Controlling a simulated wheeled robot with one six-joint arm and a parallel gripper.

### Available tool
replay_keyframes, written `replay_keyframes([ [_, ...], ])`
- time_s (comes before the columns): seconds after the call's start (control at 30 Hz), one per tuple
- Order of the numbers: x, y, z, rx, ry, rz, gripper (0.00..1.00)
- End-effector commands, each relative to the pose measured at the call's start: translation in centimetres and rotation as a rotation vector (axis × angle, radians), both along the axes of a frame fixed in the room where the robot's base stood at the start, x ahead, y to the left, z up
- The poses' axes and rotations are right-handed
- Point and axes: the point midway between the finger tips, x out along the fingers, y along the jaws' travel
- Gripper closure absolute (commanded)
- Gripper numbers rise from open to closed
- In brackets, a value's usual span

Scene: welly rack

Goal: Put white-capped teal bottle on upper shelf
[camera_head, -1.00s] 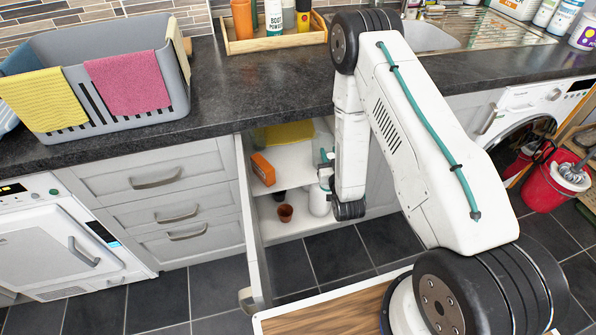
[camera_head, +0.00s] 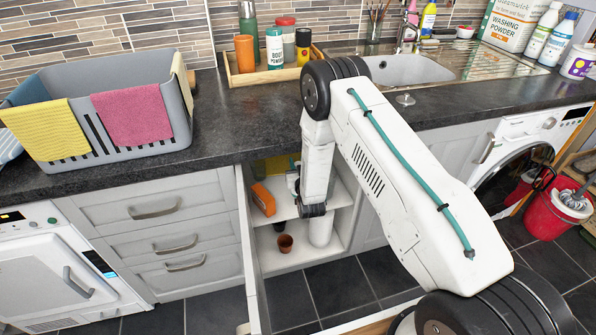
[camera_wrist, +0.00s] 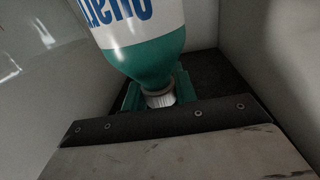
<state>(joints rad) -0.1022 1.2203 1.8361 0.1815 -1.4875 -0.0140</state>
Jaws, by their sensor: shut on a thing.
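The teal bottle (camera_wrist: 150,62) has a white label with blue lettering, which appears upside down in the wrist view. Its white cap (camera_wrist: 160,100) sits between the teal fingers of my gripper (camera_wrist: 157,93), which is shut on the bottle at the cap end. In the head view, my gripper is inside the open cupboard under the counter, mostly hidden by my arm. I cannot make out the bottle there. The upper shelf (camera_head: 283,213) carries an orange box (camera_head: 263,199) to the left of my gripper, with something yellow behind it.
A terracotta pot (camera_head: 285,243) and a white cylinder (camera_head: 320,230) stand in the lower compartment. The open cupboard door (camera_head: 249,245) is close on the left. In the wrist view, pale walls stand close on both sides.

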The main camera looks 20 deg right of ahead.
Motion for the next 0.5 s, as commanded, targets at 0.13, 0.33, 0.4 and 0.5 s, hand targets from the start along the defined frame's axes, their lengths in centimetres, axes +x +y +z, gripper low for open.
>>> replay_keyframes([
  [0.13,-0.2,-0.1,-2.7,-0.001,0.003,0.0,1.0],
  [0.33,-0.1,-0.1,-3.4,0.0,-0.001,0.0,1.0],
  [0.4,-0.1,-0.1,-3.4,0.0,-0.001,-0.001,1.0],
  [0.5,-0.1,-0.1,-3.5,0.0,0.0,-0.001,1.0],
])
